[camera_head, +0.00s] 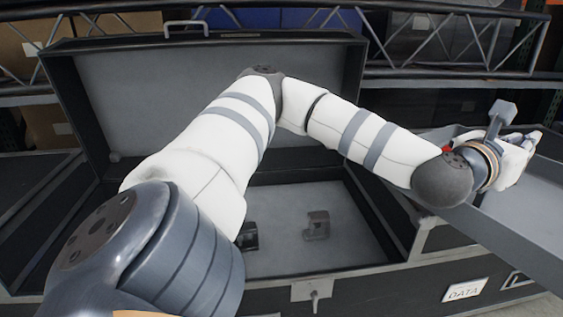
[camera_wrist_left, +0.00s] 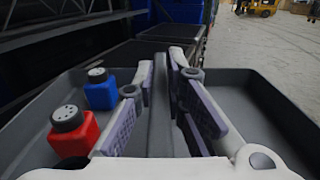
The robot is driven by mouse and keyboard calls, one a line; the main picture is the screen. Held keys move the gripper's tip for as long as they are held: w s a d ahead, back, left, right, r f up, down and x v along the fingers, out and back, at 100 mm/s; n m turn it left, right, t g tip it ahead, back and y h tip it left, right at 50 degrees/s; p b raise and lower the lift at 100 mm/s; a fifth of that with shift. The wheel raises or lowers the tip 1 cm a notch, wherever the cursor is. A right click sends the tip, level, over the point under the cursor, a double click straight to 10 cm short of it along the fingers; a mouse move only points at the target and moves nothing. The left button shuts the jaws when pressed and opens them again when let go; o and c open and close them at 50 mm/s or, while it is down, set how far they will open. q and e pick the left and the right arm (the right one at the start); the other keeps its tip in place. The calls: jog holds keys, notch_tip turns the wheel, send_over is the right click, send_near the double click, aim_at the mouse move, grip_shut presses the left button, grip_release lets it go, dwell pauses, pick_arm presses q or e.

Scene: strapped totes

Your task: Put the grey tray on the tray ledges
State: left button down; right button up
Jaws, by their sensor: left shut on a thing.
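The grey tray (camera_head: 525,215) is at the right edge in the head view, to the right of the open case and partly out of frame. In the left wrist view the tray (camera_wrist_left: 236,103) has a raised centre divider. My left gripper (camera_head: 516,158) is shut on this divider, with its fingers (camera_wrist_left: 163,95) on either side. A red block with a dark knob (camera_wrist_left: 73,135) and a blue one (camera_wrist_left: 101,92) stand in the tray's left compartment. The tray ledges cannot be made out clearly; my left arm covers part of the open case (camera_head: 305,262).
The case's lid (camera_head: 130,80) stands open at the back. A grey clamp-like piece (camera_head: 316,226) and a dark piece (camera_head: 250,237) lie on its floor. A "DATA" label (camera_head: 465,290) is on a dark case front at right. Metal trusses (camera_head: 455,40) run behind.

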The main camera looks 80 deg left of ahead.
pick_arm(q)
jog(key=s+d+f+m+g+h, duration=0.2)
jog(key=s+d+f+m+h, duration=0.1)
jog(key=s+d+h, duration=0.3)
jog(key=s+d+f+m+g+h, duration=0.2)
jog(key=s+d+f+m+h, duration=0.2)
jog(key=s, duration=0.6)
jog(key=s+d+f+m+g+h, duration=0.3)
jog(key=s+d+f+m+h, duration=0.1)
jog(key=s+d+m+h, duration=0.3)
jog(key=s+d+h, duration=0.1)
jog(key=h, duration=0.1)
jog(key=shift+d+h, duration=0.2)
jog(key=shift+h, duration=0.2)
